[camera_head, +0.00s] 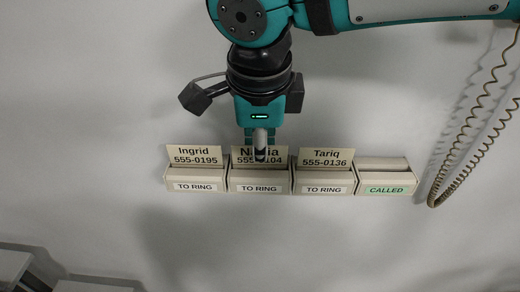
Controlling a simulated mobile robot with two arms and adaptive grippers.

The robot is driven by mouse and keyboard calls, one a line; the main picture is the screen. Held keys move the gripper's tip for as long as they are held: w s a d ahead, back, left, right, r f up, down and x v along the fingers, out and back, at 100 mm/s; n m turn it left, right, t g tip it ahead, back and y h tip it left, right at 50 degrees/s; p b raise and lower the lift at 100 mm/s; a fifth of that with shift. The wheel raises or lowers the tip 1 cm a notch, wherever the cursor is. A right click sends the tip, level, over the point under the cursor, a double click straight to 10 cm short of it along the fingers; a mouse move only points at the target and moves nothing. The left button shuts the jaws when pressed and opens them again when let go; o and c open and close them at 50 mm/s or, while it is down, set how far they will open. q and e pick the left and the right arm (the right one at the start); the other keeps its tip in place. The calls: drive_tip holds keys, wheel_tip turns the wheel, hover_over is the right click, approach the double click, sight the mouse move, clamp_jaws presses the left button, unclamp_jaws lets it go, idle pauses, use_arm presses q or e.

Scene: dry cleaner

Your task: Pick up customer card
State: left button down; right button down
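Three customer cards stand in pockets of a wall rack: the Ingrid card (185,154), a middle card (279,154) whose name and number are partly covered, and the Tariq card (325,158). Their three pockets are labelled TO RING; the middle pocket (257,178) holds the partly covered card. The fourth pocket (386,181), labelled CALLED, shows no card. My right gripper (261,155) comes down from above, with a finger in front of the middle card. The fingers are seen nearly edge-on, so I cannot tell whether they grip it. My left gripper is out of view.
A coiled cord (463,145) hangs to the right of the rack. Grey edges of furniture (12,266) show at the bottom left. The wall (320,240) below the rack is clear.

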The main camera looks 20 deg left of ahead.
drive_tip(key=shift+r+b, duration=0.35)
drive_tip(key=shift+r, duration=0.3)
drive_tip(key=shift+b+v, duration=0.75)
drive_tip(key=shift+v, duration=0.15)
drive_tip(key=s+d+r+b, duration=0.1)
drive_tip(key=s+d+b, duration=0.1)
drive_tip(key=s+d, duration=0.2)
drive_tip(key=s+d+b, duration=0.3)
drive_tip(key=s+d, duration=0.1)
drive_tip(key=s, duration=0.5)
drive_tip(key=shift+d+r, duration=0.3)
drive_tip(key=shift+r, duration=0.1)
drive_tip(key=shift+w+r, duration=0.1)
drive_tip(key=shift+w, duration=0.05)
